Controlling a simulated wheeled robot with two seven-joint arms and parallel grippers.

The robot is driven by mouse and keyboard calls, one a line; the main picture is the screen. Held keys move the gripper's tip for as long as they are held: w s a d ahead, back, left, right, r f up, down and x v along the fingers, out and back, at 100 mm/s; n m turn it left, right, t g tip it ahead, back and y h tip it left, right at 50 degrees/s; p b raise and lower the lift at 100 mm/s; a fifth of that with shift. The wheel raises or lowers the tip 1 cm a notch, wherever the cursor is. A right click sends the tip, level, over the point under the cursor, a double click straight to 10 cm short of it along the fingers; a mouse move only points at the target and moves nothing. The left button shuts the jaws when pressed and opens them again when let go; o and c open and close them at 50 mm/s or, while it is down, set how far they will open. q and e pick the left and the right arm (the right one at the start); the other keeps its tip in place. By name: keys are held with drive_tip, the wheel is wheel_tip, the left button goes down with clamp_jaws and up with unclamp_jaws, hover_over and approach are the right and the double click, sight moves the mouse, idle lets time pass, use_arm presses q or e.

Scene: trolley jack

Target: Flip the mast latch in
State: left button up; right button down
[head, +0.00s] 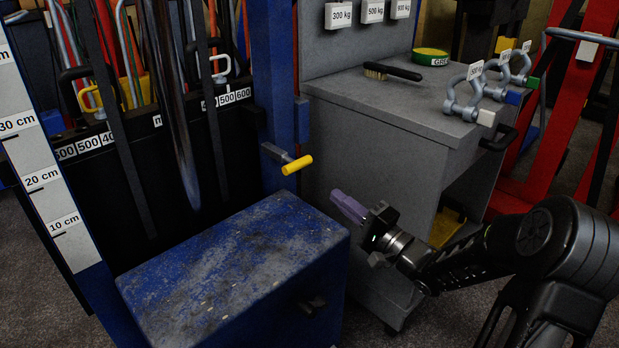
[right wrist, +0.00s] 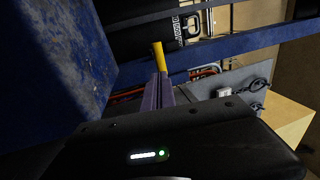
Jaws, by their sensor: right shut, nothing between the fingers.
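The mast latch (head: 297,164) is a short lever with a yellow grip, sticking out to the right from the blue mast post (head: 276,80). Its yellow end also shows in the right wrist view (right wrist: 159,56), just past my fingertips. My right gripper (head: 340,200) has purple fingers that are shut and empty. In the head view it is below and to the right of the latch, beside the blue block's right corner. In the wrist view the fingers (right wrist: 159,88) point toward the yellow grip; I cannot tell whether they touch it. My left gripper is not in view.
The scuffed blue block (head: 230,265) fills the front below the latch. A grey cabinet (head: 385,140) stands right behind my gripper, with shackles (head: 465,95), a brush (head: 393,71) and a green-yellow roll (head: 430,57) on top. A height scale (head: 45,180) is at left.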

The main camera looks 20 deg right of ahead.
sight(295, 166)
drive_tip(key=b+x, duration=0.3)
drive_tip(key=x, duration=0.7)
drive_tip(key=shift+w, duration=0.15)
drive_tip(key=shift+a+r, duration=0.1)
drive_tip(key=shift+w+a+r+p, duration=0.1)
drive_tip(key=shift+w+p, duration=0.15)
drive_tip(key=shift+p, duration=0.05)
drive_tip(key=x, duration=0.1)
drive_tip(key=p+x, duration=0.2)
drive_tip(key=x, duration=0.1)
drive_tip(key=shift+w+f, duration=0.2)
drive_tip(key=shift+f, duration=0.2)
